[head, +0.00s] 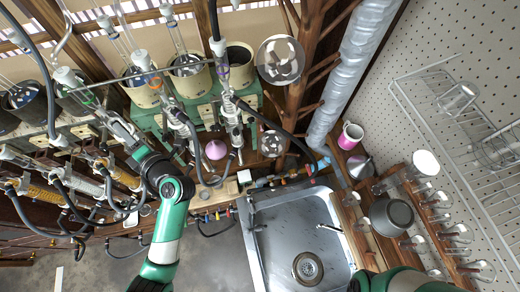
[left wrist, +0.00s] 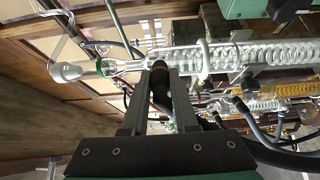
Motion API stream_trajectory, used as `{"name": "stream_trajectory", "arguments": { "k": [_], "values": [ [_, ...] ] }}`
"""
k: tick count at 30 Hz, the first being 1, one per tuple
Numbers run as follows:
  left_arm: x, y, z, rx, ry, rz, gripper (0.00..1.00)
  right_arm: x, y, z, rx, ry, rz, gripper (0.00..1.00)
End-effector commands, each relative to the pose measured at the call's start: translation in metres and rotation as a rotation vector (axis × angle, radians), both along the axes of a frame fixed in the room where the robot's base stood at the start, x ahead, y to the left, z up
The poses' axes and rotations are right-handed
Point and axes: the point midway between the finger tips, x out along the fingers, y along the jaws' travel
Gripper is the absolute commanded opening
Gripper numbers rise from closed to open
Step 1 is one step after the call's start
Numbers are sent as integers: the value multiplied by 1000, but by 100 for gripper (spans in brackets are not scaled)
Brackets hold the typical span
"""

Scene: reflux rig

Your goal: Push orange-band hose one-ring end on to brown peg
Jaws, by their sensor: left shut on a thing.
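My left gripper (head: 120,130) is among the glass condensers at the left of the head view. In the left wrist view its two fingers (left wrist: 159,95) are shut on a black hose end (left wrist: 160,84). The tip of this hose points up, close to a clear glass condenser (left wrist: 215,57); I cannot tell whether it touches. I cannot pick out the brown peg in either view. My right gripper is not in view; only part of my right arm shows at the lower right.
More condensers with amber coils (head: 122,177) and black hoses crowd the left. A steel sink (head: 290,235) is at lower centre. Pots (head: 238,65) line the top, and glassware on pegs (head: 455,235) stands at right.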

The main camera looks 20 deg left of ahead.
Motion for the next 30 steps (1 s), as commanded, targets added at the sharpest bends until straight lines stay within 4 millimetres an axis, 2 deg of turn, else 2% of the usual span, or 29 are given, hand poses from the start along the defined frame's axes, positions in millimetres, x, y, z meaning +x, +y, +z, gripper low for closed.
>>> {"name": "stream_trajectory", "arguments": {
  "k": [30],
  "values": [
    [-14,-39,0,-2,1,-1,0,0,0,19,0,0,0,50]
  ]
}}
